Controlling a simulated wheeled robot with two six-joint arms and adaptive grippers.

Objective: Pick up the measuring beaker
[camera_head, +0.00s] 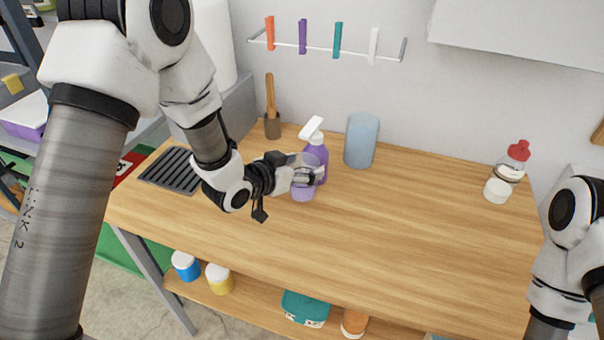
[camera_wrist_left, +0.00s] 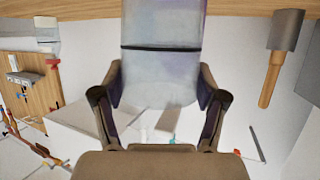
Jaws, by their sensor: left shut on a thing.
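The measuring beaker (camera_head: 302,193) is a clear cup with a purple tint, near the back left of the wooden table in the head view. In the left wrist view the beaker (camera_wrist_left: 160,75) fills the upper middle, with a dark band around it. My left gripper (camera_head: 305,176) is shut on its sides; the wrist view shows one finger at each side (camera_wrist_left: 158,108). I cannot tell whether its base touches the table. My right arm shows at the right edge, but its gripper is out of view.
A purple spray bottle (camera_head: 317,150) stands right behind the beaker. A pale blue cylinder (camera_head: 361,141) stands to the right. A holder with a wooden handle (camera_head: 272,124) is behind left. A red-capped bottle (camera_head: 511,168) and white jar (camera_head: 497,190) stand far right. The table's middle (camera_head: 410,220) is clear.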

